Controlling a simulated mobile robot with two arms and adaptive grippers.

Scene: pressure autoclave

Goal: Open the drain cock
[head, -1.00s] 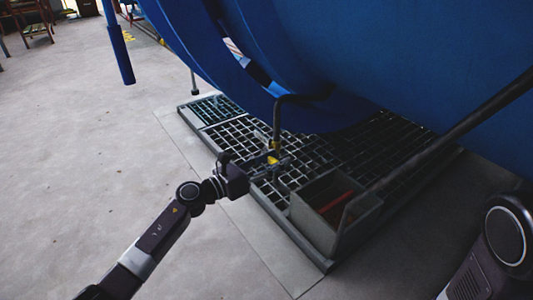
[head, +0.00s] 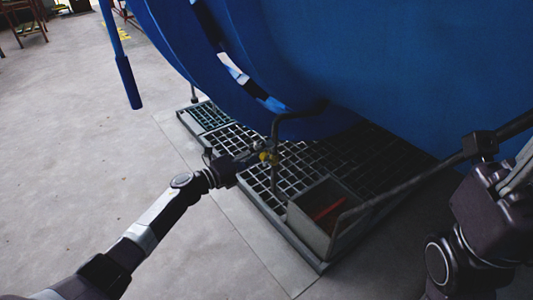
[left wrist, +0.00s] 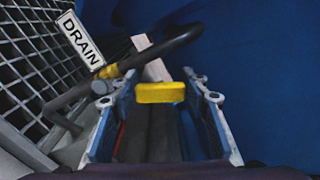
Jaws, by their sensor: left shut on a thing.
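The drain cock (head: 268,157) is a yellow-handled valve on a dark bent drain pipe (head: 276,128) below the blue vessel. In the left wrist view, the yellow handle (left wrist: 160,92) sits between the two blue-sided fingers, with the pipe (left wrist: 160,52) just beyond it and a white DRAIN label (left wrist: 81,39) to the left. My left gripper (head: 259,157) is at the cock and shut on its handle. My right arm (head: 490,205) is at the right edge, by a dark bar; its fingers cannot be made out.
The blue vessel (head: 390,70) fills the upper right. A floor grating (head: 208,115) lies beneath it. A grey open box (head: 310,222) holding something red stands on the grating, and the dark bar (head: 425,178) slants down toward it. The floor (head: 80,150) at left is clear.

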